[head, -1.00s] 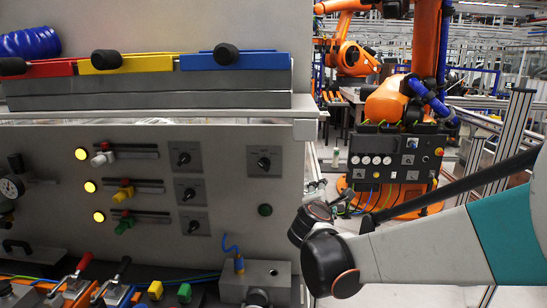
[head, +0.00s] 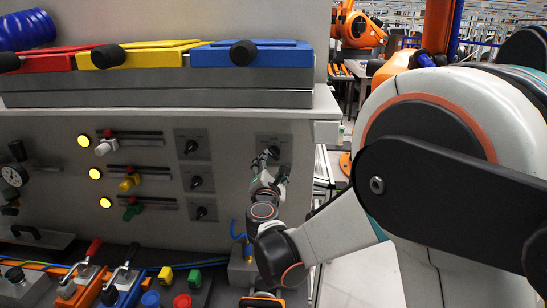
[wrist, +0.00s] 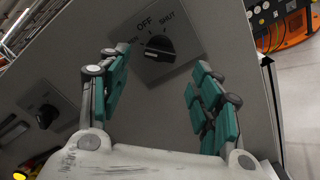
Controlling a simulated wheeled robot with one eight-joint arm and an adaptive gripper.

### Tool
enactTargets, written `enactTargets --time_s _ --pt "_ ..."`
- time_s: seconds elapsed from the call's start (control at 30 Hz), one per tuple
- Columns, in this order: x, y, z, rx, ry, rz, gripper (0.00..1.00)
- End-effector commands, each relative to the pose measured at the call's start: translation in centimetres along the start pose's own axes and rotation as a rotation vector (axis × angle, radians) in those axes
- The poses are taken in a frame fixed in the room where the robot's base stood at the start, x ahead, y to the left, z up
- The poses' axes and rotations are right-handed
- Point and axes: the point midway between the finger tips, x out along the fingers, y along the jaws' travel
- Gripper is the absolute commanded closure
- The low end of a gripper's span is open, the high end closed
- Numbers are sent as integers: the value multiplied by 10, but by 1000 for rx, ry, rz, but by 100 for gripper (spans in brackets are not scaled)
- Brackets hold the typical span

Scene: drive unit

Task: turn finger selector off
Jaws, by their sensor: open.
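A black rotary selector (wrist: 160,47) sits on a grey plate with the word OFF and a second word above it, in the wrist view. Its bar lies across the plate; I cannot tell for sure which mark it points to. My gripper (wrist: 163,68) is open, its teal-padded fingers on either side of the selector, with nothing held between them. In the head view my gripper (head: 268,160) is at the right-hand selector plate (head: 266,139) and hides most of the knob. Contact with the knob cannot be told.
Three more selectors, one of them the middle knob (head: 195,183), stand left of my gripper. Above, a ledge (head: 160,97) carries coloured levers. Another selector (wrist: 46,115) shows at left in the wrist view.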

Motion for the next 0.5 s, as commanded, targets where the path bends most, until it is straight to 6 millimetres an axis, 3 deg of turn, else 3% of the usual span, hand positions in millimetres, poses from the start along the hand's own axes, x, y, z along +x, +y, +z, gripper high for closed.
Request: enactTargets --time_s 0.23,0.5 --pt "45 -1 1 1 -1 -1 42" --pt "67 0 0 1 0 0 42"
